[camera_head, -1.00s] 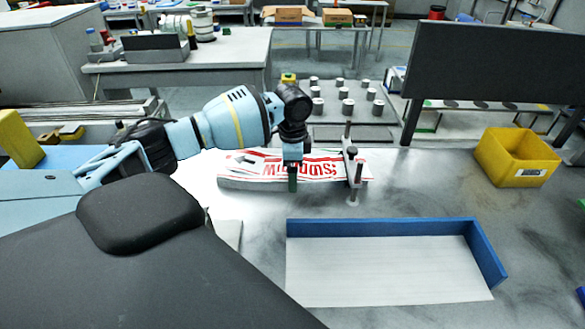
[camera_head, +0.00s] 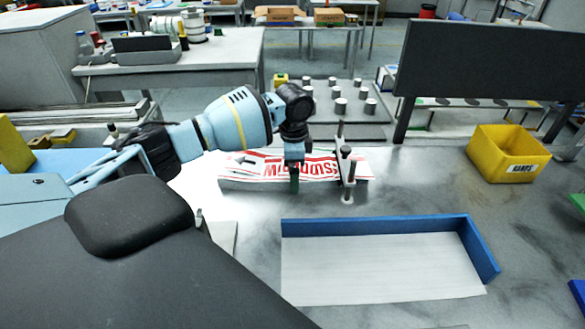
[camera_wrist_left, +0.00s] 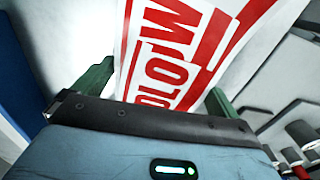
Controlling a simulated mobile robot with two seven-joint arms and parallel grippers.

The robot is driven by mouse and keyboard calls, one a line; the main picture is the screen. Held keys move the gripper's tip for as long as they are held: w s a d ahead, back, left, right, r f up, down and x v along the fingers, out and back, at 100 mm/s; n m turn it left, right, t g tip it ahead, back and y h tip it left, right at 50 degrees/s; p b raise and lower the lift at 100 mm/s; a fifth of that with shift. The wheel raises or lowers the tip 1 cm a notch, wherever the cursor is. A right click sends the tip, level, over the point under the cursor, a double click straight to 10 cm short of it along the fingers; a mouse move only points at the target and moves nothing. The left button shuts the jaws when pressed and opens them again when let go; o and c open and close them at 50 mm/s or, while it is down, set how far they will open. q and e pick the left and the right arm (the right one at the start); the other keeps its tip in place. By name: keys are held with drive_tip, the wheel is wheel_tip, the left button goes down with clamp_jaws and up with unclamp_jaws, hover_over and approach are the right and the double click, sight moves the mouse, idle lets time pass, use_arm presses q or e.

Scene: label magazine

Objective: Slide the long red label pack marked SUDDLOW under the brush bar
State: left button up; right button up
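The label pack (camera_head: 246,176) is a long, low white pack with large red SUDDLOW lettering, lying flat on the grey table. The brush bar (camera_head: 346,153) crosses it near its right end, and a short stretch of pack shows beyond the bar. My left gripper (camera_head: 294,182) is over the pack's middle, left of the bar. In the left wrist view, its green fingers (camera_wrist_left: 155,88) stand along the two long sides of the pack (camera_wrist_left: 160,45), close against it. The pack's underside is hidden. My right gripper is out of view.
A pale tray with blue walls (camera_head: 375,226) lies in front of the bar. A yellow bin (camera_head: 505,152) stands at the right. A dark panel (camera_head: 490,62) rises behind, and a plate with several metal cylinders (camera_head: 345,112) lies behind the pack. The table between bar and bin is clear.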

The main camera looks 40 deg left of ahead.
use_arm(q)
drive_tip(key=shift+r, duration=3.9)
